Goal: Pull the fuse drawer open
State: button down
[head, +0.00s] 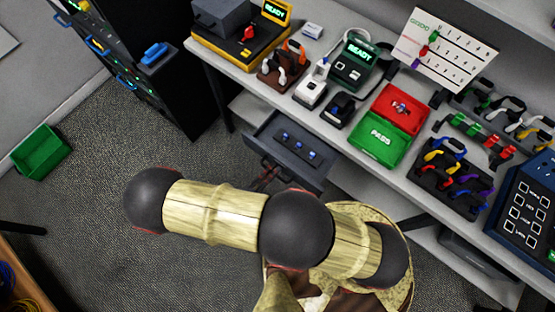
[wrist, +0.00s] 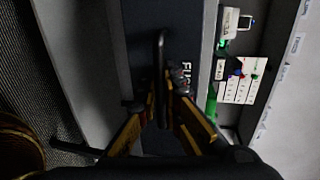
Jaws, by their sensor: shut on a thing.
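The fuse drawer (head: 310,177) is a dark grey drawer under the bench; in the head view it stands out from the bench, with its inside showing. Small dark and blue pieces (head: 298,146) sit in a row inside it. In the wrist view its front (wrist: 200,95) carries white letters, partly hidden, and a dark bar handle (wrist: 161,48). My gripper (wrist: 162,95) is shut on this handle, one finger on each side. In the head view my gripper (head: 267,178) is at the drawer's front, mostly hidden behind my arm.
The bench (head: 228,68) above holds a red bin (head: 402,106), a green PASS tray (head: 375,142), racks of coloured connectors and several devices. A dark cabinet (head: 165,85) stands at the left, with a green bin (head: 40,152) on the floor. The carpet before the drawer is clear.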

jog(key=shift+s+a+f, duration=0.1)
jog(key=shift+s+a, duration=0.35)
jog(key=shift+s, duration=0.3)
jog(key=c, duration=2.3)
grip_release()
